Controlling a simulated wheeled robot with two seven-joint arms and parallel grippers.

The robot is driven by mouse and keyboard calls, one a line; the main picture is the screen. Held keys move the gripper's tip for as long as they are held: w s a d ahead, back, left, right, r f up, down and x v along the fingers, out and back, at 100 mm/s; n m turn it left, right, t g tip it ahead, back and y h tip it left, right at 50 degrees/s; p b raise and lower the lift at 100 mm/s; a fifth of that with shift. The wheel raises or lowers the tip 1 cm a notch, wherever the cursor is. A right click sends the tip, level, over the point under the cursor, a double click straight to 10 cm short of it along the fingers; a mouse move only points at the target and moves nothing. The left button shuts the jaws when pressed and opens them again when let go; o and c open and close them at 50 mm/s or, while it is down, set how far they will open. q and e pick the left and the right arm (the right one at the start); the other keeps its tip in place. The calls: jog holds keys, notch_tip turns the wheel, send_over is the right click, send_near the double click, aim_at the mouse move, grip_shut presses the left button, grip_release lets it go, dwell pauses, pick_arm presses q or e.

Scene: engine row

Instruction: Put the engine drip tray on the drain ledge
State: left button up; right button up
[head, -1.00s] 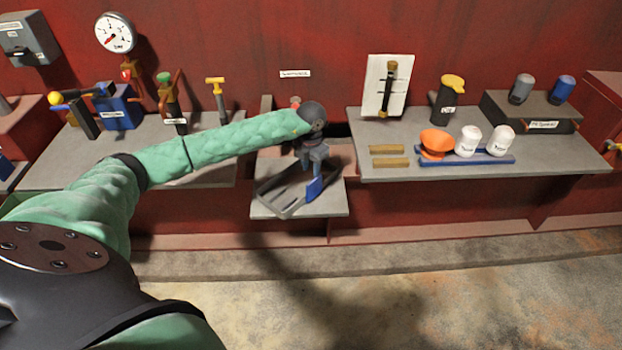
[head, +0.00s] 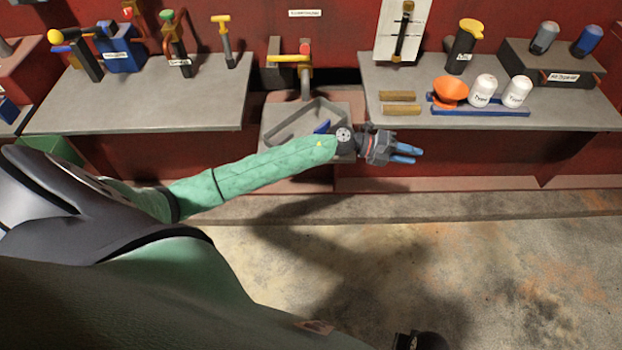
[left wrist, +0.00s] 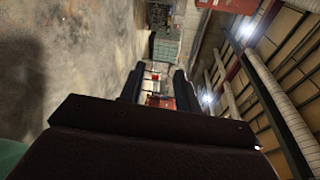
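A small blue piece shows at the tray's right side, by my wrist. My left gripper (head: 411,155) is to the right of the tray, clear of it, with its blue fingers apart and empty, pointing right. In the left wrist view the two dark fingers (left wrist: 157,88) stand apart with nothing between them. No fingers of my right gripper show.
The left bench (head: 140,108) holds valves and tools. The right bench (head: 560,110), close behind my left gripper, holds an orange funnel (head: 450,91), white bottles (head: 482,90) and wooden blocks (head: 398,96). The floor in front is clear.

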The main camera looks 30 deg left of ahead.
pick_arm(q)
jog(key=s+a+f+n+t+y, duration=0.45)
jog(key=f+n+y, duration=0.35)
jog(key=n, duration=0.5)
jog(key=s+a+f+n+t+y, duration=0.4)
jog(key=f+n+y, duration=0.4)
jog(key=n, duration=0.5)
jog(key=s+f+n+g, duration=0.1)
jog(key=s+f+g, duration=0.3)
jog(key=s, duration=0.5)
jog(key=s+f+n+g+h, duration=0.1)
jog(key=s+f+g, duration=0.4)
jog(key=s, duration=0.5)
jog(key=s+f+n+g, duration=0.3)
jog(key=s+f, duration=0.4)
jog(key=s, duration=0.3)
jog(key=shift+f+g+h, duration=0.3)
jog(key=shift+g+h, duration=0.1)
jog(key=shift+g, duration=0.25)
jog(key=shift+a, duration=0.1)
